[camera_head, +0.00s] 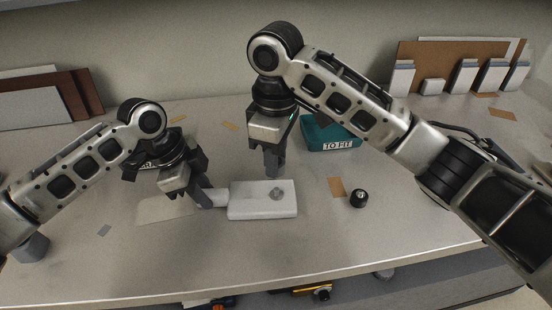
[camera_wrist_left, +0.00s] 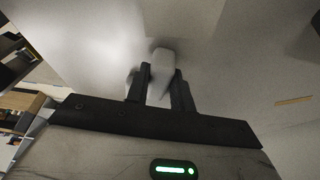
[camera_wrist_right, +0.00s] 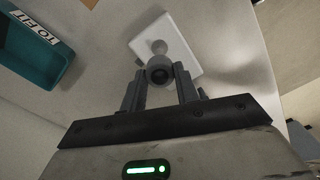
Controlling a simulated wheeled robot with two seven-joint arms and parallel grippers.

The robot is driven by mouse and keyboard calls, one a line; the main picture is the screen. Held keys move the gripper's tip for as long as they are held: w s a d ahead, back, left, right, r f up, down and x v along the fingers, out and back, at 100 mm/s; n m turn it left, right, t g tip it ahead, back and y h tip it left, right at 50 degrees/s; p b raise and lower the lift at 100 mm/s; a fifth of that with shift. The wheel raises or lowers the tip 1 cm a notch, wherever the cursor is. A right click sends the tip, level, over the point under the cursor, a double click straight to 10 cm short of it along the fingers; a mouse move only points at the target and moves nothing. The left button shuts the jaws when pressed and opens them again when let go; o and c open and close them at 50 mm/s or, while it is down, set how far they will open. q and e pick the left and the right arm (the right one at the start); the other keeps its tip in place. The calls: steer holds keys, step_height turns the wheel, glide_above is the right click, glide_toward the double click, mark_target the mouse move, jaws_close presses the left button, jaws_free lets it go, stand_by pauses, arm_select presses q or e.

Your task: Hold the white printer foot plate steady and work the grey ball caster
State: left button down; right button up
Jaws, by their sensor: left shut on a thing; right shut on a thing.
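The white printer foot plate (camera_head: 250,210) lies on the table in the head view, with a small grey round fitting (camera_head: 277,192) on its top. My left gripper (camera_head: 205,196) is shut on the plate's narrow left end; a white part (camera_wrist_left: 161,62) shows between its fingers in the left wrist view. My right gripper (camera_head: 273,172) is above the plate, shut on a grey round piece with a dark centre, which looks like the grey ball caster (camera_wrist_right: 159,70). In the right wrist view the plate (camera_wrist_right: 180,40) is beyond it. The caster is hidden in the head view.
A teal tray (camera_head: 330,133) labelled TO FIT stands behind and right of the plate. A small black knob-like part (camera_head: 359,198) stands to the right. A pale flat sheet (camera_head: 160,210) lies left of the plate. White blocks (camera_head: 465,77) and boards stand at the back right.

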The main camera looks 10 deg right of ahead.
steer(key=shift+r, duration=1.9)
arm_select(q)
steer(key=c, duration=1.1)
jaws_free()
steer(key=v, duration=1.2)
